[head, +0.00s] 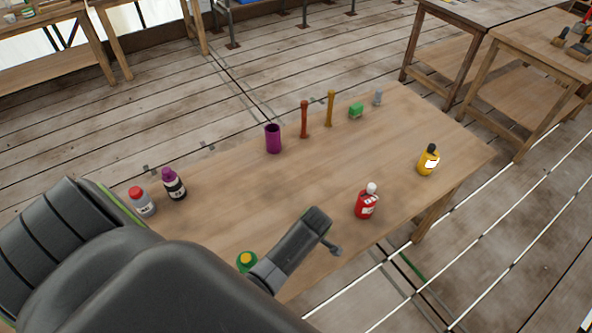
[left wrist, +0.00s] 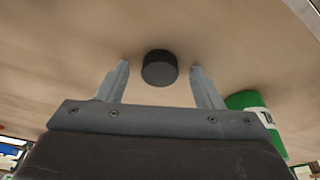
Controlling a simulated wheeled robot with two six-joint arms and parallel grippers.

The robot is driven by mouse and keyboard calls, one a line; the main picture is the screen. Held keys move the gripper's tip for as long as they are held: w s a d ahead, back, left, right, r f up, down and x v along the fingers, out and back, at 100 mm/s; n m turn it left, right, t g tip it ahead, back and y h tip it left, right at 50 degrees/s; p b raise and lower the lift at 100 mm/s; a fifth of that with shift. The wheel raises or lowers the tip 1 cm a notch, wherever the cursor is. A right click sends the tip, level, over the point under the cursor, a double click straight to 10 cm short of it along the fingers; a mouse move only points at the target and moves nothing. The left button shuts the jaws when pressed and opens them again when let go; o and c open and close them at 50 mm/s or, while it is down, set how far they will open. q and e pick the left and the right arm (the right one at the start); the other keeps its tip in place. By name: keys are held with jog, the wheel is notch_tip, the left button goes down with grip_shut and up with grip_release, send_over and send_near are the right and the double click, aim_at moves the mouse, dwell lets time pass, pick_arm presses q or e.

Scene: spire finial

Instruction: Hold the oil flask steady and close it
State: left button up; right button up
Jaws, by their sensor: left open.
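A green bottle (head: 247,261) with an orange-yellow top stands at the table's near edge, partly hidden by my left arm; I take it for the oil flask, but its label is not readable. It also shows in the left wrist view (left wrist: 250,112), just right of my gripper and outside the fingers. A short black round cap (left wrist: 160,70) sits on the table between and slightly beyond my open left fingertips, with a gap on each side. My left gripper (head: 333,247) also shows in the left wrist view (left wrist: 160,80). My right gripper is out of view.
A red bottle (head: 367,204) and a yellow bottle (head: 428,162) stand to the right. A purple cup (head: 273,139), two upright sticks, a green block (head: 356,110) and a grey item line the back. Two bottles (head: 142,203) (head: 174,185) stand left. The table's middle is clear.

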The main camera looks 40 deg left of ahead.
pick_arm(q)
jog(key=shift+c, duration=0.2)
jog(key=c, duration=1)
jog(key=shift+r, duration=0.15)
jog(key=shift+r+b, duration=0.65)
jog(key=shift+r, duration=4.25)
